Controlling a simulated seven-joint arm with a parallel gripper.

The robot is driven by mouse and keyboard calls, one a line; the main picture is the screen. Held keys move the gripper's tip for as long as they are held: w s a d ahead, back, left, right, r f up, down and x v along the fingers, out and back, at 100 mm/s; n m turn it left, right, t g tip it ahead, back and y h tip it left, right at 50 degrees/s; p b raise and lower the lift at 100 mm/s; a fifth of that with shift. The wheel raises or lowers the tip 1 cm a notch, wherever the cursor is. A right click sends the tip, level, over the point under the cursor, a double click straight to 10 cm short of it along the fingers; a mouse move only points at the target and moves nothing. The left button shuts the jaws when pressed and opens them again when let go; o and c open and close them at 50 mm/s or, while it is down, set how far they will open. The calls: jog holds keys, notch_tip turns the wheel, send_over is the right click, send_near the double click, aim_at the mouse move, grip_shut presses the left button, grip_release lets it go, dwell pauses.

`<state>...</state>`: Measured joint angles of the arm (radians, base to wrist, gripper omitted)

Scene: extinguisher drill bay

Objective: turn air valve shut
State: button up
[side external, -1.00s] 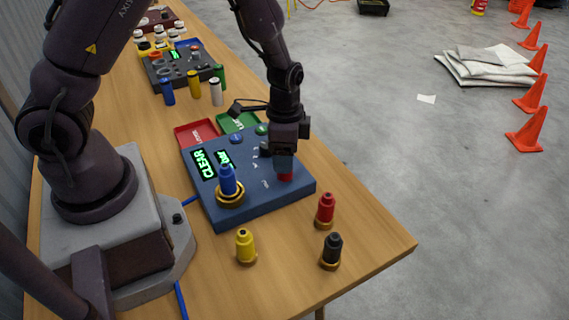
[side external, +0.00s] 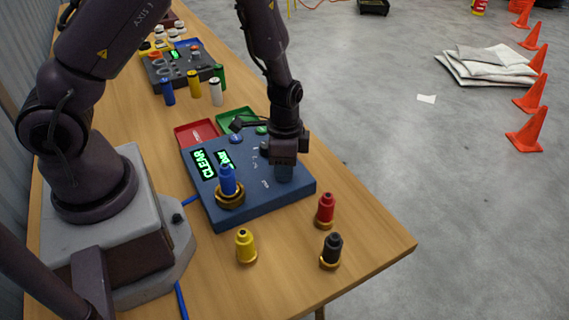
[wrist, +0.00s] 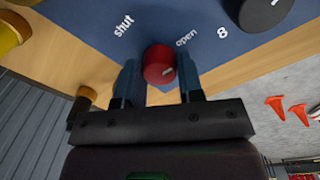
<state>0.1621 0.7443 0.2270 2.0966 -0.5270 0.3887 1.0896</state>
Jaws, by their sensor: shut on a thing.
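The air valve shows as a red round knob (wrist: 158,64) on the blue panel (side external: 240,205), with "shut" and "open" printed beside it in the wrist view. A small pale mark on the knob lies toward its lower right in that view. My gripper (side external: 284,172) reaches down onto the panel's right part and hides the knob in the side view. In the wrist view its two blue-grey fingers (wrist: 159,80) stand on either side of the knob, shut on it.
A blue bottle-shaped piece (side external: 228,182) stands in a brass ring on the panel. Red (side external: 325,210), yellow (side external: 245,246) and black (side external: 331,250) pieces stand in front. Red (side external: 197,132) and green (side external: 237,121) trays lie behind. A lit display (side external: 203,163) reads "CLEAR".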

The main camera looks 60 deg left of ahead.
jog(key=shift+n, duration=0.3)
jog(key=n, duration=0.8)
jog(key=shift+n+t, duration=0.3)
jog(key=shift+n, duration=0.1)
jog(key=n, duration=0.4)
jog(key=shift+n, duration=2.2)
jog(key=o, duration=0.9)
jog(key=shift+r, duration=0.1)
